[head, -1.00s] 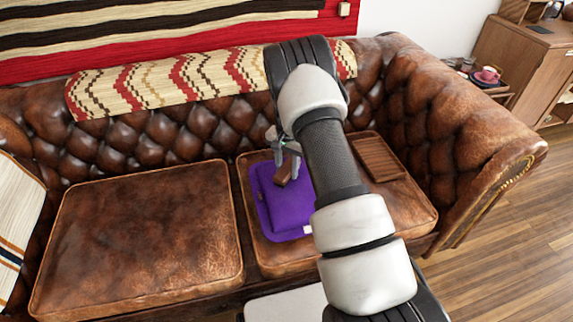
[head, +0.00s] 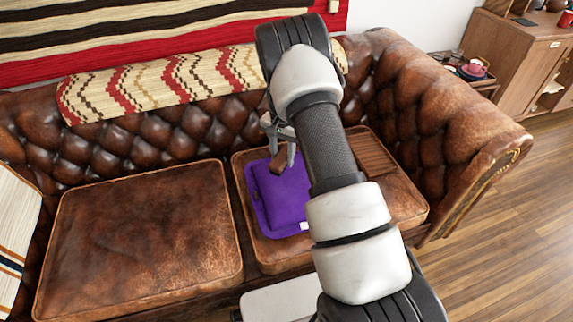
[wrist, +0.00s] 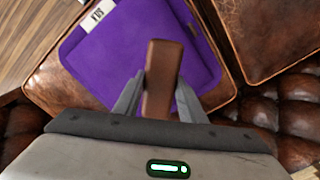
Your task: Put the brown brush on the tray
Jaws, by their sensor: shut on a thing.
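The brown brush (wrist: 162,75) is held between the two fingers of my gripper (wrist: 158,95) in the wrist view. In the head view the brush (head: 279,160) shows as a small brown block at the fingertips of my gripper (head: 281,150), over the far part of a purple cloth item. The brown ribbed wooden tray (head: 370,154) lies on the right seat cushion, to the right of my gripper and partly hidden behind my arm. It does not show in the wrist view.
The purple item (head: 280,198) lies on the right cushion, with a white label (wrist: 97,15). The left cushion (head: 140,240) is bare. The tufted backrest (head: 150,140) and right armrest (head: 450,125) rise around the seat. A patterned throw (head: 160,85) covers the backrest top.

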